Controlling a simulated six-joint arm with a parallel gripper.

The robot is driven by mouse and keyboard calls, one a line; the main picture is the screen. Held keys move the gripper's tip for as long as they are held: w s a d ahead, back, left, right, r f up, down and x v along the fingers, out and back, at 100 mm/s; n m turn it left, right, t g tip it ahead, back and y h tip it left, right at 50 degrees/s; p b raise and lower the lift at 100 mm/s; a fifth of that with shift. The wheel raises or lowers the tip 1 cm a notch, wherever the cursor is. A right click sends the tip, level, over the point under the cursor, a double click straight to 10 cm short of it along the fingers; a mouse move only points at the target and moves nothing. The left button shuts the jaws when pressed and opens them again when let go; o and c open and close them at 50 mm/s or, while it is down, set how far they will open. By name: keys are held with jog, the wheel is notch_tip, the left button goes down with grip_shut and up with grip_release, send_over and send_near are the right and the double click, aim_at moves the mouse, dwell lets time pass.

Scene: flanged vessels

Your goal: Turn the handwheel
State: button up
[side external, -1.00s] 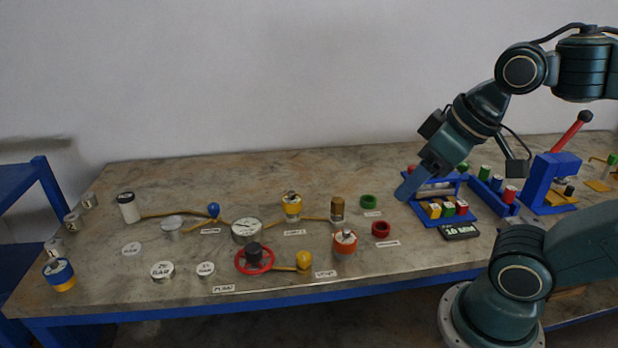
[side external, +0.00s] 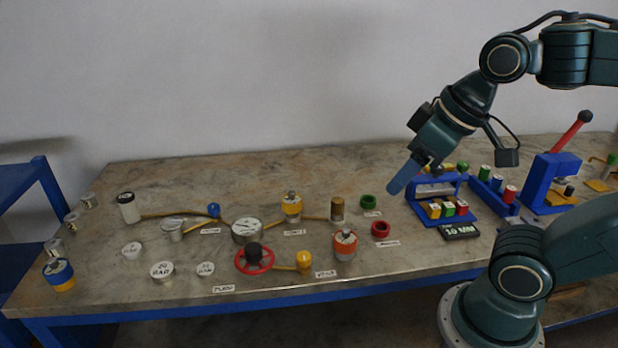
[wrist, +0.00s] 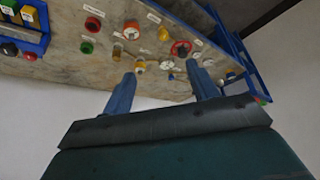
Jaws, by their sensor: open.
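The handwheel (side external: 254,259) is a red ring with a dark hub, lying near the front edge of the bench beside a yellow pipe with a yellow knob (side external: 304,260). It also shows in the wrist view (wrist: 181,48), upper middle right. My gripper (side external: 392,190) is in the air above the right part of the bench, well to the right of the handwheel and apart from it. In the wrist view its two blue fingers (wrist: 162,88) are spread wide with nothing between them.
A blue rack (side external: 440,217) with coloured blocks stands close to my gripper. A pressure gauge (side external: 247,230), an orange-topped vessel (side external: 344,246) and a yellow-banded vessel (side external: 292,207) stand around the handwheel. A red ring (side external: 381,229) and green ring (side external: 367,202) lie to its right.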

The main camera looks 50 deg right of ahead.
jog(key=w+a+r+n+g, duration=0.1)
jog(key=w, duration=0.6)
jog(key=n+g, duration=0.4)
jog(key=n, duration=0.1)
send_over(253, 247)
notch_tip(253, 247, down, 14)
jog(key=shift+w+r, duration=0.1)
jog(key=shift+r, duration=0.05)
notch_tip(253, 247, down, 14)
jog(key=shift+r, duration=0.1)
jog(key=c, duration=1)
